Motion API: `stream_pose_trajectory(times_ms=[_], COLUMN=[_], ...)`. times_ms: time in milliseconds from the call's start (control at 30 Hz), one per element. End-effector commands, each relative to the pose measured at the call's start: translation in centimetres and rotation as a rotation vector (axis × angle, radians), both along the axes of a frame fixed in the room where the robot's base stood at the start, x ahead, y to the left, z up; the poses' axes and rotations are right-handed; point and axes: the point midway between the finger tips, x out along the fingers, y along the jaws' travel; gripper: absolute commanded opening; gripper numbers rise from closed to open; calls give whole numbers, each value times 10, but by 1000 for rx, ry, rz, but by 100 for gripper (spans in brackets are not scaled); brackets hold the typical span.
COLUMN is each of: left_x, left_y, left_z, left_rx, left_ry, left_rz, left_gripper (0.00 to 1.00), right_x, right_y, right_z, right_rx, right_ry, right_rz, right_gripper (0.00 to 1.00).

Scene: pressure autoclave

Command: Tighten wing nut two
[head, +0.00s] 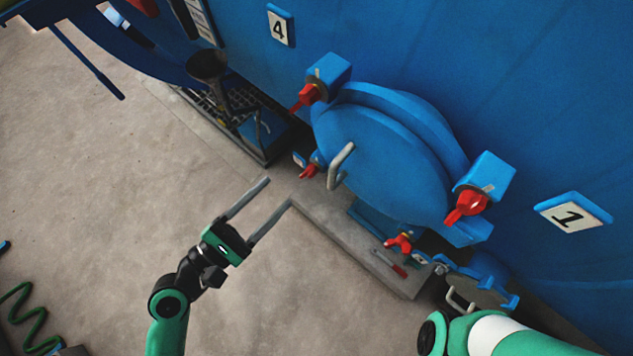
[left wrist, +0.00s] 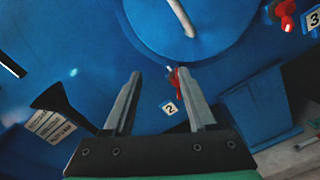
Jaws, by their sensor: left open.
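Wing nut two (head: 311,170) is a small red nut at the lower left edge of the blue round door (head: 380,160). In the left wrist view wing nut two (left wrist: 175,82) shows just above its "2" label (left wrist: 171,108), partly hidden by a finger. My left gripper (head: 278,192) is open and empty, its two grey fingers pointing toward the nut, a short way off. In the left wrist view the fingertips (left wrist: 160,73) frame the area beside the nut. My right gripper is not seen; only part of my right arm shows at the lower right.
Other red wing nuts sit at the upper left (head: 308,95), right (head: 467,207) and bottom (head: 400,242) of the door. A grey handle (head: 340,165) sticks out from it. A red-handled tool (head: 392,265) lies on the step (head: 350,235) below.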

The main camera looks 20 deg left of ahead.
Motion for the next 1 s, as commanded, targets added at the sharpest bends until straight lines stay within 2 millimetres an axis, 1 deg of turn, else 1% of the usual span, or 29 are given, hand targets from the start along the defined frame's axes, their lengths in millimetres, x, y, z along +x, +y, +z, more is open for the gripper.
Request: stream_pose_trajectory(times_ms=[33, 100, 133, 200, 367, 467, 567, 800, 900, 1000], left_x=[-7, -12, -13, -12, -11, -3, 13, 65, 82, 94], left_y=[3, 5, 6, 7, 7, 5, -1, -16, -21, -24], left_z=[-42, -60, -64, -65, -61, -60, -59, -60, -61, -61], left_rx=[-8, -13, -14, -13, -11, -11, -9, -9, -10, -9], left_ry=[33, 56, 60, 59, 59, 58, 56, 54, 55, 56], left_rz=[14, 24, 28, 32, 32, 31, 27, 29, 30, 32], left_gripper=[57, 57, 57, 57, 57, 57, 57, 57, 57, 57], right_x=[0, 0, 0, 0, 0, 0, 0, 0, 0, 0], right_y=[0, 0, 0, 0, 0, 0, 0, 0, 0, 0], right_z=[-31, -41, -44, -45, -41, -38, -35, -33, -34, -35], right_rx=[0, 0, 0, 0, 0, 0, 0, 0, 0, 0], right_ry=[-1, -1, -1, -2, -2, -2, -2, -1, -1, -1], right_rz=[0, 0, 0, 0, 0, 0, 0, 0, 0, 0], right_gripper=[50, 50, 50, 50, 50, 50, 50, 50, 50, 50])
